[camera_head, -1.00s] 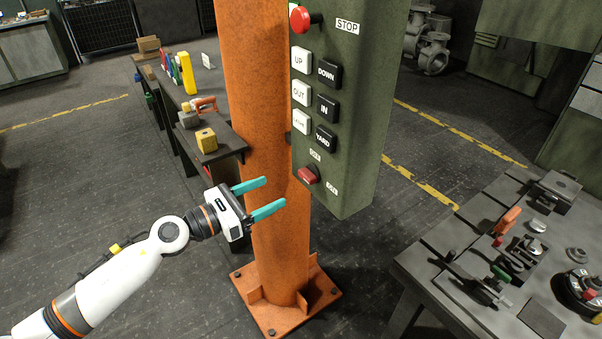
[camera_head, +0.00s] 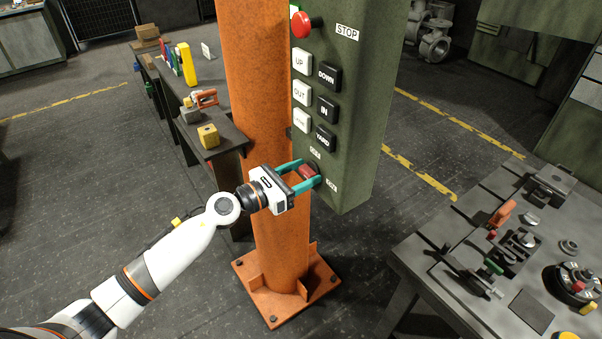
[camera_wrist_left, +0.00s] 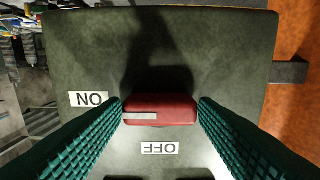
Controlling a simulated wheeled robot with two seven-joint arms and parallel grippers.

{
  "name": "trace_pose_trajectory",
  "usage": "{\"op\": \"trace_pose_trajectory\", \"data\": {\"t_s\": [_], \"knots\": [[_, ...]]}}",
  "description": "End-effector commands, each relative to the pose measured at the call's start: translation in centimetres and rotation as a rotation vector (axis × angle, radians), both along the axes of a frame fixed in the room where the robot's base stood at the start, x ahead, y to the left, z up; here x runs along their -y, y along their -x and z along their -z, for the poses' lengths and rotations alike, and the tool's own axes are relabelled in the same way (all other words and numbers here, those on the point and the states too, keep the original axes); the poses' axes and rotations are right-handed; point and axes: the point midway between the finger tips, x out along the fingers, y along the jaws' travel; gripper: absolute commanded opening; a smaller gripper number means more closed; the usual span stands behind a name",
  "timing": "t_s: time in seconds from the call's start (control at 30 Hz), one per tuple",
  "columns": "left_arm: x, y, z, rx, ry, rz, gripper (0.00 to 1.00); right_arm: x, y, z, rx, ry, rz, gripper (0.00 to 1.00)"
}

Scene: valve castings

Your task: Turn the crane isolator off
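The crane isolator is a red rotary knob (camera_head: 309,172) low on the green control box (camera_head: 356,130). In the left wrist view the knob (camera_wrist_left: 160,111) lies lengthwise across the picture, its white mark at the left end, toward the ON label (camera_wrist_left: 89,99). The OFF label (camera_wrist_left: 160,148) is below it, upside down. My left gripper (camera_head: 304,178) is open, its teal fingers on either side of the knob, one by each end. The fingers are very close to the ends; I cannot tell whether they touch. My right gripper is not in view.
The box hangs beside an orange column (camera_head: 265,120). Above the knob are a red STOP button (camera_head: 302,25) and several black and white push buttons. A bench (camera_head: 445,262) with tools is at the right; a narrow shelf (camera_head: 228,143) is behind the column.

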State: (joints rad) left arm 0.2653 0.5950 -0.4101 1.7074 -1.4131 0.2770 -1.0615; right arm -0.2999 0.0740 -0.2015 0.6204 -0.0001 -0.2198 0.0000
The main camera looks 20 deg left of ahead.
Motion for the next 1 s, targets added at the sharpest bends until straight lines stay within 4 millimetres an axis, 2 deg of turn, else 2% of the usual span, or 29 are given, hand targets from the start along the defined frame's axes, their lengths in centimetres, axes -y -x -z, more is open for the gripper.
{"op": "trace_pose_trajectory", "data": {"t_s": [0.03, 0.2, 0.57, 1.0], "knots": [[0.0, 0.0, 0.0, 0.0, 0.0, 0.0, 0.46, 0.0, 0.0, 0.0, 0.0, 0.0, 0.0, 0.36], [0.0, 0.0, 0.0, 0.0, 0.0, 0.0, 0.21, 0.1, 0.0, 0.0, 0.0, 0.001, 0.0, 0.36], [-0.1, 0.0, -0.1, -0.042, 0.054, 0.0, 0.21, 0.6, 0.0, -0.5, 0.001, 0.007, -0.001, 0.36], [-0.1, -0.1, -0.2, -0.263, 0.335, 0.0, 0.21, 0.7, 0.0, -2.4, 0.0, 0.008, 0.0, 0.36]]}}
